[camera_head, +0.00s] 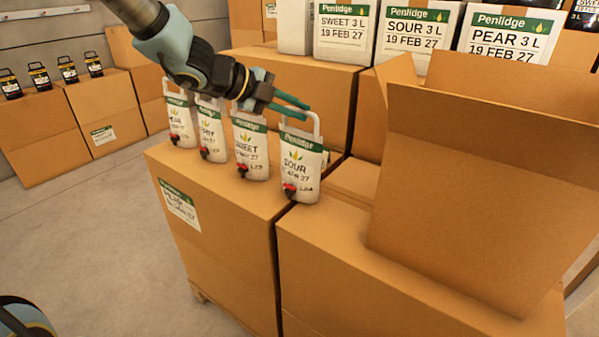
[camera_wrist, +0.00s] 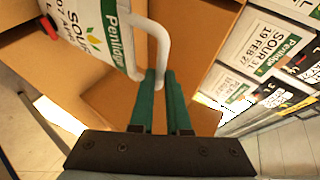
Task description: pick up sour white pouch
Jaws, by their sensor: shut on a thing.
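The sour white pouch (camera_head: 300,165) stands upright at the right end of a row on a cardboard box, with a green band, the word SOUR and a red tap. My gripper (camera_head: 308,107) is at the top of this pouch, shut on its white loop handle. In the wrist view the green fingers (camera_wrist: 160,82) are close together at the handle (camera_wrist: 160,45), and the pouch body (camera_wrist: 98,32) is at upper left. I cannot tell whether the pouch's base still touches the box.
Several other white pouches, including the sweet one (camera_head: 250,148), stand close by on the left on the box (camera_head: 215,240). An open carton (camera_head: 480,180) with raised flaps is at right. Labelled white boxes (camera_head: 415,35) stand behind. Dark pouches (camera_head: 40,75) are at far left.

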